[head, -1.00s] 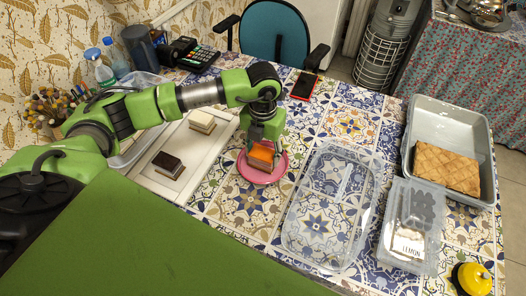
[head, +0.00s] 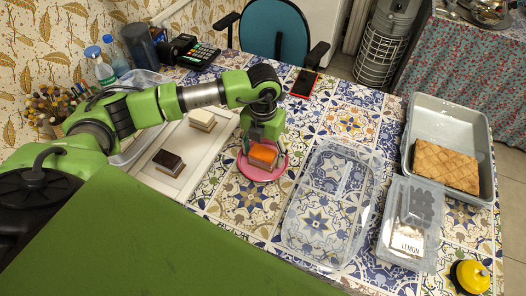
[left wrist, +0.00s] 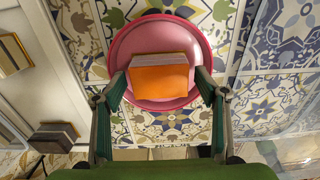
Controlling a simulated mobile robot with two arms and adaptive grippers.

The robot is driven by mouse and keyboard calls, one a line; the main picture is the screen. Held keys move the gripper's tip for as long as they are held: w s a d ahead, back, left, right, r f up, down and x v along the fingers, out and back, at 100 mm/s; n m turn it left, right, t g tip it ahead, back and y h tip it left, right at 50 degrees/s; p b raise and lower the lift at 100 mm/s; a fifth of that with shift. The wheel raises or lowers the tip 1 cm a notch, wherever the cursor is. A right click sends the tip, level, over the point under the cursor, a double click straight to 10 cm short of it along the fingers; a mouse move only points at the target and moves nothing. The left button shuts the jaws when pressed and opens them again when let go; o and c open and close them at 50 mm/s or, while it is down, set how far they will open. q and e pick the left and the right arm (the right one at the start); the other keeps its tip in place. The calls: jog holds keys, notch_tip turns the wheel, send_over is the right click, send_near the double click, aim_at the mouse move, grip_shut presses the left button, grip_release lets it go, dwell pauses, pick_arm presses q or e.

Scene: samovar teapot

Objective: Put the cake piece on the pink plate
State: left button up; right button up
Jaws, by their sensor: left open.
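The orange-topped cake piece (head: 263,155) rests on the pink plate (head: 249,174) on the tiled table. In the left wrist view the cake piece (left wrist: 160,76) lies over the middle of the pink plate (left wrist: 130,42). My left gripper (left wrist: 161,83) is open, with one finger on each side of the cake piece and visible gaps between. In the head view my left gripper (head: 262,143) is just above and behind the plate and partly hides it. My right gripper is not in view.
A clear container (head: 333,205) stands to the right. Farther right are a lemon box (head: 409,235), a grey tray (head: 450,118) and a yellow bell (head: 471,277).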

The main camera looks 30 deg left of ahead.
aim_at(263, 153)
pick_arm(q)
notch_tip(263, 153, up, 12)
jog(key=b, duration=0.2)
dwell(0.5)
